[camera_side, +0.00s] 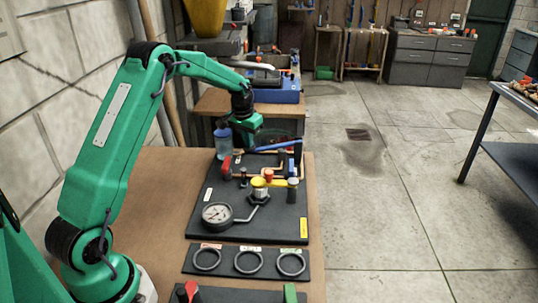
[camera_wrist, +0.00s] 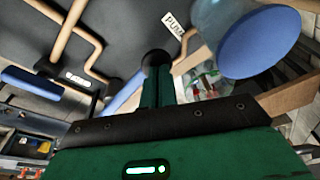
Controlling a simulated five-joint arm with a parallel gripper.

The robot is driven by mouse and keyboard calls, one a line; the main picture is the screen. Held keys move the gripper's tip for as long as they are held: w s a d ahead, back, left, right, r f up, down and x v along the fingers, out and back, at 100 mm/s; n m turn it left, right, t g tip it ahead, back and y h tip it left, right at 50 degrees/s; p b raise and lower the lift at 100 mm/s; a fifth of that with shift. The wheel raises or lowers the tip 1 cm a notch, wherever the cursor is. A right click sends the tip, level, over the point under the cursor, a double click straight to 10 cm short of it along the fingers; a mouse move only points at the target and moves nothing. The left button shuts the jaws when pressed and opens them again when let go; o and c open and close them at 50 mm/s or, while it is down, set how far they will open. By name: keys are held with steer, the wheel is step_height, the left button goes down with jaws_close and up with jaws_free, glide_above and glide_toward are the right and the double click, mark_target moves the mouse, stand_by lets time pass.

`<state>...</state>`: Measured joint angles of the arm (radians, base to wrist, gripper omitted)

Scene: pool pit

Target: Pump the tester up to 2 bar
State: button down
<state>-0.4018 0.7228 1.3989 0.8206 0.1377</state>
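The tester is a dark board (camera_side: 205,222) with copper pipes, lying on the brown bench. Its round white gauge (camera_side: 217,214) is at the front left; the needle is too small to read. A blue lever (camera_side: 279,147) lies across the back of the board, low and slightly tilted.
A plate with three rings (camera_side: 248,262) lies in front. A blue toolbox (camera_side: 275,91) is behind. Open floor is to the right.

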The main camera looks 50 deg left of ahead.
steer(key=shift+r, duration=1.85)
steer(key=shift+f, duration=0.2)
steer(key=shift+r, duration=0.2)
stand_by(1.2)
steer(key=shift+f, duration=1.65)
stand_by(0.9)
steer(key=shift+r, duration=4.65)
